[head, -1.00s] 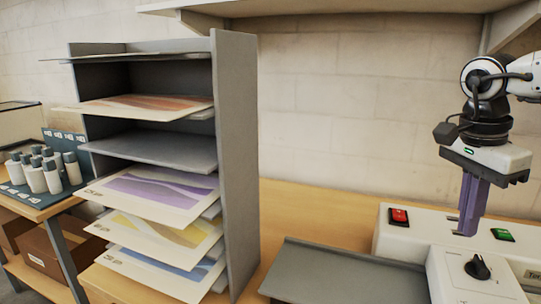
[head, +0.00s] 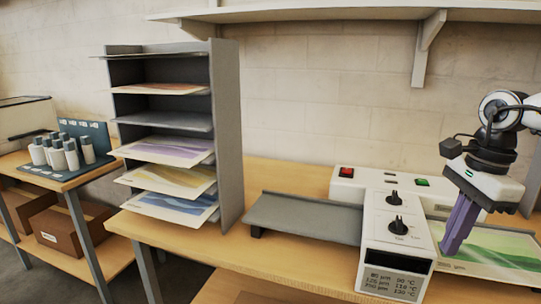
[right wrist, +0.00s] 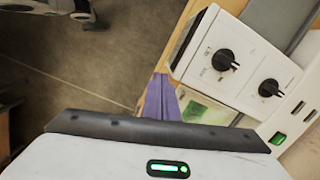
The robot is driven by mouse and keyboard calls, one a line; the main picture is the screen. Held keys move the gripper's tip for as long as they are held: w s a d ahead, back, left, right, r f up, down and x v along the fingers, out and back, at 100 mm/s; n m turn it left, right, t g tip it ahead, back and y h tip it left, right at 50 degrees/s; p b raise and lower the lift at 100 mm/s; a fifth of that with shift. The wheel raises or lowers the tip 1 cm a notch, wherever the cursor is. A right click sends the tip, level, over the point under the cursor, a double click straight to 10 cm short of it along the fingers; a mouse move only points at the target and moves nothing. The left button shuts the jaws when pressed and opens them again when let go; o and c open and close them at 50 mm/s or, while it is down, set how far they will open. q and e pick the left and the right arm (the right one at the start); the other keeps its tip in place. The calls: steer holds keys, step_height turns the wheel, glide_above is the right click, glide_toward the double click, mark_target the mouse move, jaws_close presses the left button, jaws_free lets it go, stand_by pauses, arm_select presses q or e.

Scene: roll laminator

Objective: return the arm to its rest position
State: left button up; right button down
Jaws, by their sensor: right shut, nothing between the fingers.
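My right gripper (head: 461,224) is in the head view at the right, its purple fingers shut and empty, pointing down in front of the laminator's right side. It also shows in the right wrist view (right wrist: 160,90), with the fingers together. The white laminator (head: 397,248) stands on the wooden bench with two black knobs, a red switch and a green switch. A green printed sheet (head: 497,250) lies at its right side, partly hidden behind the fingers. My left gripper is not in view.
A grey tray (head: 305,217) adjoins the laminator's left side. A grey shelf rack (head: 228,140) with several printed sheets stands further left. Small bottles (head: 62,154) stand on a side table at the far left. A wall shelf (head: 330,14) runs above.

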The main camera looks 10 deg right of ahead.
steer(key=s+a+f+m+t+y, duration=0.15)
steer(key=f+m+t, duration=0.25)
steer(key=f+m, duration=0.55)
steer(key=s+f+m+t+y, duration=0.15)
steer(key=f+m+t, duration=0.25)
steer(key=f+m, duration=0.55)
steer(key=s+a+f+m+t+y, duration=0.1)
steer(key=s+f+m+t, duration=0.25)
steer(key=f+m, duration=0.65)
steer(key=s+a+f+m+g+h, duration=0.1)
steer(key=s+a+f+m+g, duration=0.1)
steer(key=s+a+f+m, duration=0.4)
steer(key=s+a+f+m+g+h, duration=0.1)
steer(key=s+a+f+m, duration=0.4)
steer(key=a+m, duration=0.9)
step_height(320, 180, down, 2)
steer(key=shift+s+a+f+m+g+h, duration=0.2)
steer(key=shift+s+a+m+g+h, duration=0.1)
steer(key=shift+s+a+m+g, duration=0.15)
